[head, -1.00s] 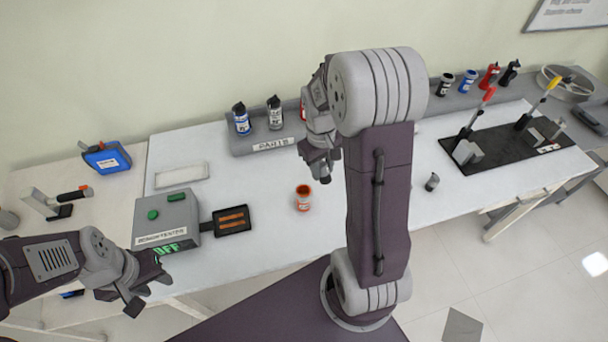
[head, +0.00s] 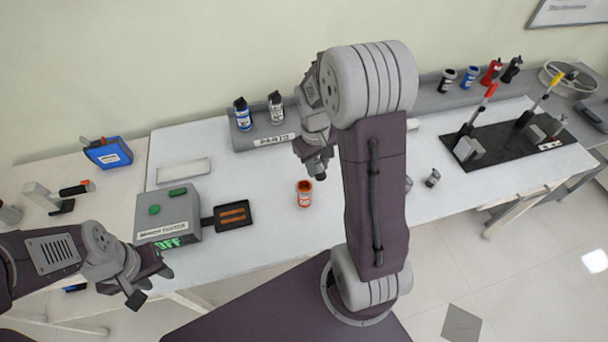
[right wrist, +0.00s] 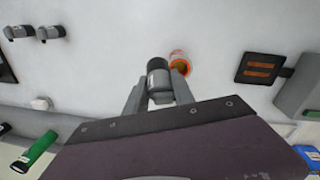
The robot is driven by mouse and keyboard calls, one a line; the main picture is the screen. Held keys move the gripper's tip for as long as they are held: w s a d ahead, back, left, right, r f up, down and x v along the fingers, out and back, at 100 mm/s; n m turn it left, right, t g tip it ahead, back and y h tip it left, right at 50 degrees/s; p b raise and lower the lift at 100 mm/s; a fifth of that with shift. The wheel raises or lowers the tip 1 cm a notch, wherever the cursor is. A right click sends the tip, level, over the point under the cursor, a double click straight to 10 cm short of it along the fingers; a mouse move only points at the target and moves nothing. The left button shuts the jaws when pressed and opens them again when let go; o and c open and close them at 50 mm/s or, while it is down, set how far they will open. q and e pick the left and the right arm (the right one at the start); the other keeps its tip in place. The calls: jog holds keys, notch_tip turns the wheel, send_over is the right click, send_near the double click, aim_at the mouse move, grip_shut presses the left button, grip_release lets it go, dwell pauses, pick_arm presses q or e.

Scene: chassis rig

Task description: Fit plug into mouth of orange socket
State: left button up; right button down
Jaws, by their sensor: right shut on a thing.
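The orange socket (head: 304,193) stands upright on the white table, its open mouth facing up. My right gripper (head: 316,166) is above the socket and slightly to its right. In the right wrist view, this gripper (right wrist: 158,96) is shut on the plug (right wrist: 158,82), a grey cylinder with a dark end. There the socket (right wrist: 180,62) shows just beyond and right of the plug, which is outside its mouth. Whether they touch is unclear. My left gripper (head: 152,285) is open and empty at the table's front left.
A grey tester box (head: 168,217) with a black tray (head: 233,216) stands left of the socket. A parts rack (head: 262,135) with bottles is behind. Small grey pieces (head: 433,177) lie to the right. A black mat (head: 500,140) with levers is farther right.

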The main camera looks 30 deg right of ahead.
jog(key=w+a+f, duration=0.1)
jog(key=f, duration=0.1)
jog(key=w+a+f+p, duration=0.1)
jog(key=w+a+f, duration=0.1)
jog(key=f, duration=0.1)
jog(key=shift+a+f+p, duration=0.25)
jog(key=shift+f+p, duration=0.1)
jog(key=shift+w+f, duration=0.15)
jog(key=shift+f, duration=0.2)
jog(key=shift+w+f, duration=0.1)
jog(key=c, duration=1.5)
grip_release()
jog(key=o, duration=0.4)
jog(key=shift+o, duration=0.2)
